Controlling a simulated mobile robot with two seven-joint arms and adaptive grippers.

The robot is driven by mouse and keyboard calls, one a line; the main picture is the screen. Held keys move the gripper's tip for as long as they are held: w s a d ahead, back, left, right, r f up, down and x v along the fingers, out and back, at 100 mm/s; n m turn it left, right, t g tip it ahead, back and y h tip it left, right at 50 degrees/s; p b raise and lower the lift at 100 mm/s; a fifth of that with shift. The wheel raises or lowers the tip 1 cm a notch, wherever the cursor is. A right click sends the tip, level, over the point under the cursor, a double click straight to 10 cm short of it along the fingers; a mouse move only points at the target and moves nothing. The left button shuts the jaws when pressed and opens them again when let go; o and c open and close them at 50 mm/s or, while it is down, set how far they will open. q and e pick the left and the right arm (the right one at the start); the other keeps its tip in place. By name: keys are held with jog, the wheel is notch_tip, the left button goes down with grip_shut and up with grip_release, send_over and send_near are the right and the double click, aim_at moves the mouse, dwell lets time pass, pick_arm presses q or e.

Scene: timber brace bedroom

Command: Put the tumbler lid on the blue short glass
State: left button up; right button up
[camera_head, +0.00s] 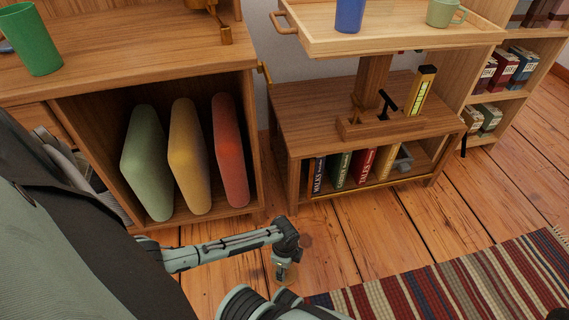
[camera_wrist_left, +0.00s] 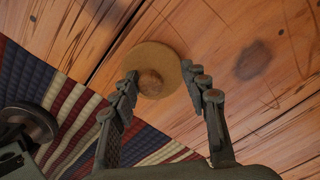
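A tan, round tumbler lid (camera_wrist_left: 165,53) with a small knob is between the fingertips of my left gripper (camera_wrist_left: 159,74). My right gripper is not in view.
The cart's tray (camera_head: 395,41) has a raised rim and also holds a green mug (camera_head: 442,13). A green cup (camera_head: 32,42) stands on the cabinet (camera_head: 130,55) at left. A striped rug (camera_head: 460,285) lies at right; the floor before the cart is clear.

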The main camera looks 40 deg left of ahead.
pick_arm(q)
jog(key=shift+s+f, duration=0.35)
jog(key=shift+s, duration=0.3)
jog(key=shift+c, duration=1.7)
jog(key=shift+w, duration=0.1)
grip_shut()
